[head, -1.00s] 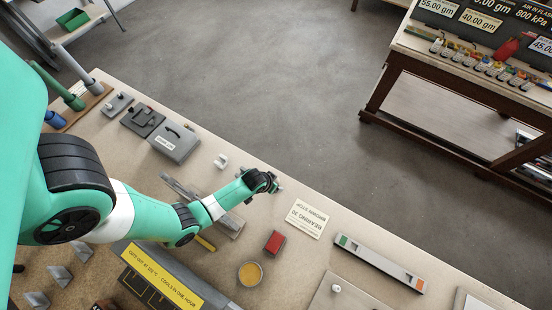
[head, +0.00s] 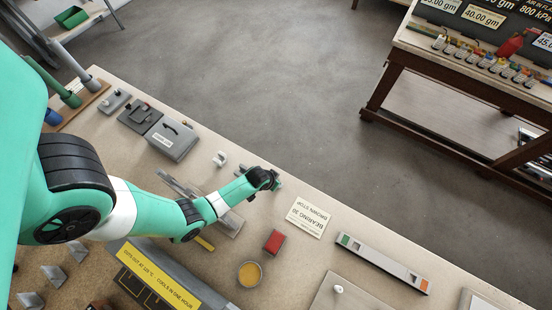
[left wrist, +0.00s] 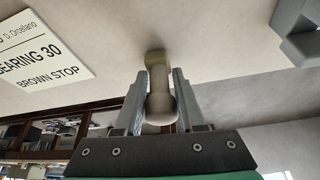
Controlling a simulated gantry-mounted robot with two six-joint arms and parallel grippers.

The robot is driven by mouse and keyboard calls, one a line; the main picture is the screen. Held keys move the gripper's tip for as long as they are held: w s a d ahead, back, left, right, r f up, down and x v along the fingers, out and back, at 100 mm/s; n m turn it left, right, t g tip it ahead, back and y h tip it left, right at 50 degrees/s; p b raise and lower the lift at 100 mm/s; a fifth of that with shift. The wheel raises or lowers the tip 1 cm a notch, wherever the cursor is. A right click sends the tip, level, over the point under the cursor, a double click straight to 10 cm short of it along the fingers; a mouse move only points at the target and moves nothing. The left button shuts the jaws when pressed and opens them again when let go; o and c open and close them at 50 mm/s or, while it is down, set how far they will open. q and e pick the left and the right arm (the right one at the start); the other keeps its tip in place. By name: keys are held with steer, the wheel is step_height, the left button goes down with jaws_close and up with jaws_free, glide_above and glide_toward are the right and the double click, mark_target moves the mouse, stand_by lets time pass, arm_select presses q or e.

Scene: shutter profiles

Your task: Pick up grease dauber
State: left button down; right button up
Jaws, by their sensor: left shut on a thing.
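The grease dauber (left wrist: 160,108) shows in the left wrist view as a pale, stubby handle with a rounded knob end and a dull yellowish far end. My left gripper (left wrist: 160,84) is shut on it, with one grey finger on each side of the handle. The dauber's far end is close to the bench top; I cannot tell whether it touches. In the head view my left gripper (head: 276,181) is near the bench's far edge, and the dauber is too small or hidden to make out. My right gripper is not in view.
A white "BEARING 30 BROWN STOP" card (head: 310,217) lies right of the gripper. A red block (head: 274,242) and a round yellow-filled tin (head: 250,273) are nearer. A pale U-shaped piece (head: 220,159) and a grey case (head: 171,140) lie to the left. A long bar (head: 383,263) is further right.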

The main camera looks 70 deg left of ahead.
arm_select(q)
step_height(320, 180, up, 10)
steer(key=p, duration=0.9)
steer(key=shift+r+p, duration=0.1)
steer(key=shift+p, duration=0.2)
